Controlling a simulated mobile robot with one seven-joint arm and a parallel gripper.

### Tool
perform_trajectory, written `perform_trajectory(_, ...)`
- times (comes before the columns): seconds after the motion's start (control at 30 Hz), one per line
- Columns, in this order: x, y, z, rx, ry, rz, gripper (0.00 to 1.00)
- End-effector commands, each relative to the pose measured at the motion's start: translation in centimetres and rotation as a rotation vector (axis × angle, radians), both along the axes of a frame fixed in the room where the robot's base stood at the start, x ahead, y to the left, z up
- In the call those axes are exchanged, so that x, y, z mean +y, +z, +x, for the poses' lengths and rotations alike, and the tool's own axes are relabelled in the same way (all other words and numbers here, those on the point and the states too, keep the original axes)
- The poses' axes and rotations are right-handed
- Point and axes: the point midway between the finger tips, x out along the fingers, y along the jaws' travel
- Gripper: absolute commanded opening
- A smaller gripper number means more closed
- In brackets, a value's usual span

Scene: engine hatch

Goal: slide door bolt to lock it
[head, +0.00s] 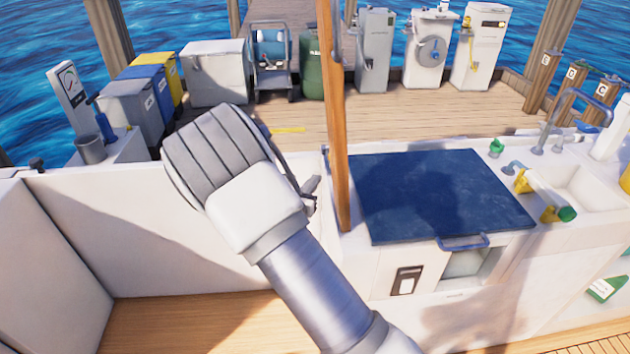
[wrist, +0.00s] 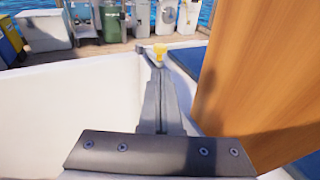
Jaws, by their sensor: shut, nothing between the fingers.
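A tall wooden panel (head: 338,120), seen nearly edge-on, stands just right of my gripper in the head view and looks like the door. Its broad brown face fills the right of the wrist view (wrist: 265,75). I cannot make out a bolt on it in either view. My gripper (head: 313,190) is mostly hidden behind my own wrist in the head view. In the wrist view my gripper (wrist: 168,62) has its grey fingers together and empty, pointing forward along the left side of the panel. Whether they touch the panel is unclear.
A white wall (head: 120,225) runs left of and below my gripper. A dark blue hatch lid (head: 440,192) lies on the counter right of the panel, near a sink (head: 580,190). Bins (head: 133,105) and machines stand on the dock behind.

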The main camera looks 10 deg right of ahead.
Motion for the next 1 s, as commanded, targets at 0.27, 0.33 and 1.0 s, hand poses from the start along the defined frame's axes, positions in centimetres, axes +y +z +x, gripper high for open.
perform_trajectory(0.27, -2.9, -1.1, 5.4, -0.002, -0.003, -0.001, 0.00)
perform_trajectory(0.33, -3.5, -1.3, 6.6, -0.001, -0.002, -0.002, 0.00)
perform_trajectory(1.0, -5.1, -1.7, 9.9, 0.001, 0.000, 0.000, 0.00)
